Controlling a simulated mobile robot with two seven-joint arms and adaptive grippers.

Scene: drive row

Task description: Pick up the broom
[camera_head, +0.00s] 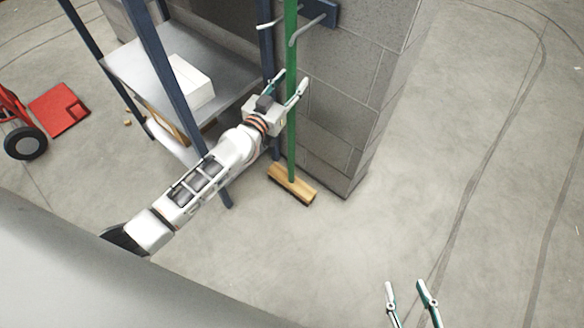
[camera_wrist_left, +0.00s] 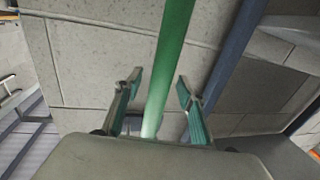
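The broom has a green upright handle (camera_head: 291,120) and a wooden head (camera_head: 291,185) resting on the floor by the block wall's corner. My left gripper (camera_head: 290,82) is open at the handle. In the left wrist view the handle (camera_wrist_left: 168,70) passes between the two spread fingers of my left gripper (camera_wrist_left: 157,82), with a gap on each side. My right gripper (camera_head: 408,287) is open and empty over the floor at the lower right, far from the broom.
A blue hook bracket (camera_head: 319,14) is on the block wall (camera_head: 350,90) beside the handle's upper part. A metal shelf (camera_head: 130,62) with a white box (camera_head: 190,82) stands left of the broom. A red hand truck (camera_head: 55,110) is at far left. The floor at right is clear.

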